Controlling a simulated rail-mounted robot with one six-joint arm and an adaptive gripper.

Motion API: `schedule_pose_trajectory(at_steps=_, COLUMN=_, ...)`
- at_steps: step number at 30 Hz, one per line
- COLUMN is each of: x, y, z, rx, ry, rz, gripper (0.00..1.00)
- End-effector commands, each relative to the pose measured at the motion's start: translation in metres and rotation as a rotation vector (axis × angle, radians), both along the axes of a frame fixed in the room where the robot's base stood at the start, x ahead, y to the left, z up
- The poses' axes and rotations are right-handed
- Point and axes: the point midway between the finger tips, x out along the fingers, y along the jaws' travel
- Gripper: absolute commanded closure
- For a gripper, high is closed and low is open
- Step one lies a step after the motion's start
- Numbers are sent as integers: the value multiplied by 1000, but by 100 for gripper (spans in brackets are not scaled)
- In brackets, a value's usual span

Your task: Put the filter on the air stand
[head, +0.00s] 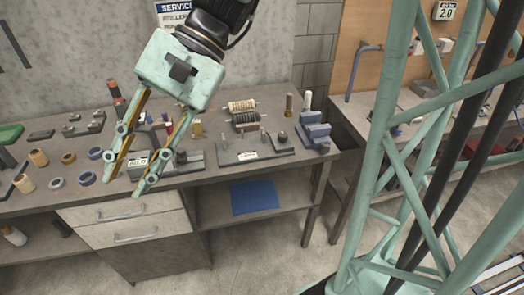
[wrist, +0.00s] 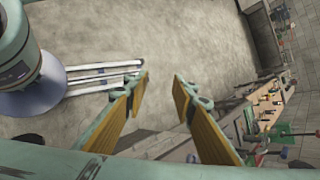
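My gripper (head: 123,184) hangs over the left part of the workbench in the head view, fingers pointing down and apart, with nothing between them. In the wrist view my gripper (wrist: 162,78) also shows two separate fingers with bare floor beyond the gap. I cannot tell for sure which thing is the filter or the air stand. Two ribbed cylinders on rods, a pale one (head: 241,105) and a dark one (head: 246,119), lie toward the back of the bench. A flat grey plate with a white label (head: 247,155) and short upright posts is in front of them. My fingers partly hide another labelled fixture (head: 138,164).
Several rings and short cylinders, including a blue-grey ring (head: 88,178), lie at the bench's left. A blue vise (head: 314,132) stands at the right end. A blue mat (head: 254,197) lies on the shelf below. A second bench (head: 408,98) is at the right.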

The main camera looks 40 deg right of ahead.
Motion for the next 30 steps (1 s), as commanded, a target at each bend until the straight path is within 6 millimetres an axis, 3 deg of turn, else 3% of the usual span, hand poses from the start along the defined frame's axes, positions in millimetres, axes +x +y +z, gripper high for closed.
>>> schedule_pose_trajectory(at_steps=12, x=-54, y=-34, z=5, rx=-197, ry=-158, rz=144, gripper=76)
schedule_pose_trajectory(at_steps=30, x=-104, y=-98, z=12, rx=-484, ry=-390, rz=322, gripper=76)
